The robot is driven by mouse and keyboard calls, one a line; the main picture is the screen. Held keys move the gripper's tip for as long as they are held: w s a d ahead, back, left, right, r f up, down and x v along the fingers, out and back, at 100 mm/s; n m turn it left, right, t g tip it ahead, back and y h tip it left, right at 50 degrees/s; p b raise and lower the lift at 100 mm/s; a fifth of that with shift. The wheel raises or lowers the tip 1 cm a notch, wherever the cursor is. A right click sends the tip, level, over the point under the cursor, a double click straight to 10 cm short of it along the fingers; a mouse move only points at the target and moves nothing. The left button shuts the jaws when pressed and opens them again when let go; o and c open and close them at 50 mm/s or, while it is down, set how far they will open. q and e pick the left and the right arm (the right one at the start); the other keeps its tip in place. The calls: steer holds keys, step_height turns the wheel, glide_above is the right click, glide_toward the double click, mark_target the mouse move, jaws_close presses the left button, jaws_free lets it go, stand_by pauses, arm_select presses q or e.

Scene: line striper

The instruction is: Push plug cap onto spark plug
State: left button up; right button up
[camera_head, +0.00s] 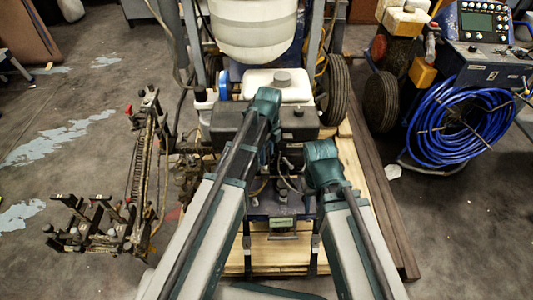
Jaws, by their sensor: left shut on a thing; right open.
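My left gripper (268,152) points down in front of the engine of the line striper (293,122), just right of my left forearm. It is shut on a small dark piece that I take to be the plug cap, mostly hidden by the gripper. A thin cable (287,184) curves below it. I cannot make out the spark plug among the dark engine parts. My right gripper (312,180) is open, to the right of the left one and near the cable; its fingers are mostly hidden by its wrist.
A white tank (283,84) and a large pale bucket (253,30) sit above the engine. Wheels (336,92) and a wooden pallet (352,165) flank it. A metal rack (100,225) stands at left. A machine with coiled blue hose (450,125) stands at right.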

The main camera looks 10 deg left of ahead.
arm_select(q)
steer(key=shift+f+b, duration=0.9)
steer(key=o, duration=1.5)
steer(key=shift+o, duration=0.2)
steer(key=shift+r, duration=0.1)
steer(key=r+p, duration=0.7)
steer(key=shift+w, duration=0.2)
stand_by(0.3)
steer(key=s+d+r+n+p, duration=0.2)
steer(key=s+r+n+p, duration=0.6)
steer(key=r+n+p, duration=0.1)
steer(key=s+d+r+n+y+p, duration=0.1)
steer(key=s+d+r+n+p, duration=0.2)
steer(key=s+r+n+p, duration=0.6)
step_height(320, 180, up, 3)
steer(key=p, duration=0.3)
steer(key=shift+d+t, duration=0.3)
